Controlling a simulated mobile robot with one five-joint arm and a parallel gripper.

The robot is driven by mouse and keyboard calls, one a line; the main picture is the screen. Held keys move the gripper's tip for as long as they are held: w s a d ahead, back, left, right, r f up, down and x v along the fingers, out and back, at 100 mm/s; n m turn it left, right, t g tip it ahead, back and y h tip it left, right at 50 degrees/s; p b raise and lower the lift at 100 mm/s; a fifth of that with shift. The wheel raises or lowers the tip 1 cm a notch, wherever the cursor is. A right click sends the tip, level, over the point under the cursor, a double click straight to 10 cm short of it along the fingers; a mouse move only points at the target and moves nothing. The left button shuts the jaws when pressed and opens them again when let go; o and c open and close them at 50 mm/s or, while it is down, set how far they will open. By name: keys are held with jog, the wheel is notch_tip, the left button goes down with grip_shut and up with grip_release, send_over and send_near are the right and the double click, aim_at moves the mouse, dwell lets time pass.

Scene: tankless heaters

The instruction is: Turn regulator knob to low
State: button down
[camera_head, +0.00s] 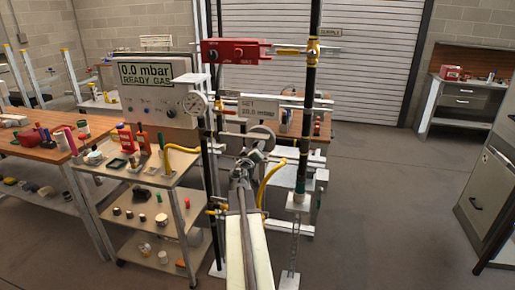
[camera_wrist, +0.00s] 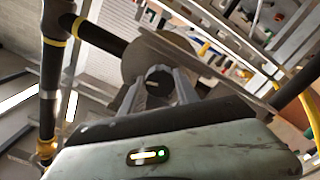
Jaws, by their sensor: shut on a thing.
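The regulator (camera_wrist: 160,48) shows in the wrist view as a round grey-brown disc on a black pipe. A small dark round knob (camera_wrist: 157,77) stands at its middle and bears a small light mark. My gripper (camera_wrist: 158,86) has its two grey fingers on either side of this knob and is shut on it. In the head view my gripper (camera_head: 246,160) reaches the round regulator (camera_head: 262,137) on the pipe stand. The knob itself is hidden or too small there. I cannot read a low mark in either view.
A pressure gauge (camera_head: 195,102) and a grey panel reading 0.0 mbar READY GAS (camera_head: 145,74) stand left. A red box (camera_head: 236,50) sits above. Black pipes and yellow hoses (camera_head: 271,180) flank my arm closely. A cart (camera_head: 140,212) with small items stands left. Floor at right is clear.

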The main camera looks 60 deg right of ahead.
jog(key=c, duration=0.9)
grip_release()
jog(key=shift+w+a, duration=0.1)
jog(key=shift+a, duration=0.1)
jog(key=shift+d, duration=0.1)
jog(key=v, duration=0.8)
